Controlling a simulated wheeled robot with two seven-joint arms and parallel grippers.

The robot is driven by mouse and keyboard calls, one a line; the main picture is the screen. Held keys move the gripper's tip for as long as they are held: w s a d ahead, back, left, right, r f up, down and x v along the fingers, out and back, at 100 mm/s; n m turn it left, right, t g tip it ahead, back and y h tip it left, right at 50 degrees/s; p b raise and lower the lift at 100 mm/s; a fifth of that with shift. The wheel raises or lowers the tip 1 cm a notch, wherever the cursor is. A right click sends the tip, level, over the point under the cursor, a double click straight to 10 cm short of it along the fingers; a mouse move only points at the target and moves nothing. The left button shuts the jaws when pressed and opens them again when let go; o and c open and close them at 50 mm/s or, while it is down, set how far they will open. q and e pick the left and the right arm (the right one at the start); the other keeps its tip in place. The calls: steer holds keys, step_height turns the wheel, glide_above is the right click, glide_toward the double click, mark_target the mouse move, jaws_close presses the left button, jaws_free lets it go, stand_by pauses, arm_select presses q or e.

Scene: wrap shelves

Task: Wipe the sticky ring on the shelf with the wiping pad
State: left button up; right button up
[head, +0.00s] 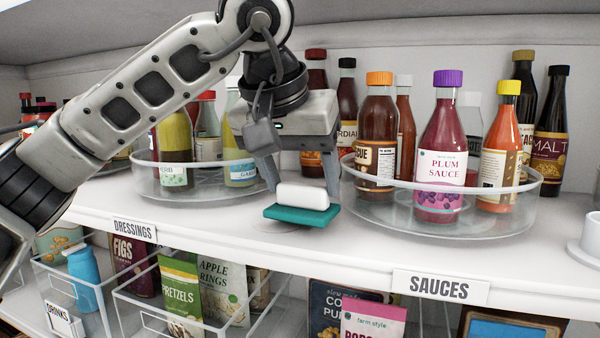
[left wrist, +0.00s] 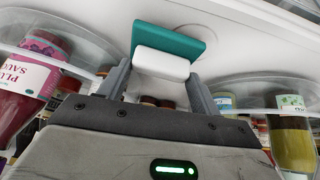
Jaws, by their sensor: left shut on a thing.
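The wiping pad, with a white grip block on a teal base (head: 290,214), is at the shelf surface between the two turntables. In the left wrist view the pad (left wrist: 170,42) shows teal side toward the shelf. My left gripper (head: 302,184) is shut on the white block, one finger on each side; its fingertips also show in the left wrist view (left wrist: 161,68). A faint ring mark (head: 268,226) shows on the white shelf by the pad, partly covered by it. I cannot tell whether the pad touches the shelf. My right gripper is not in view.
A clear turntable (head: 440,223) with sauce bottles stands close right of the pad. Another clear turntable (head: 195,184) with dressing bottles stands to the left. The shelf's front edge carries a SAUCES label (head: 440,287). Bins with packets are below.

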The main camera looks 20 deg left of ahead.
arm_select(q)
steer(key=shift+f+b, duration=0.45)
steer(key=shift+f, duration=0.35)
steer(key=shift+a, duration=0.15)
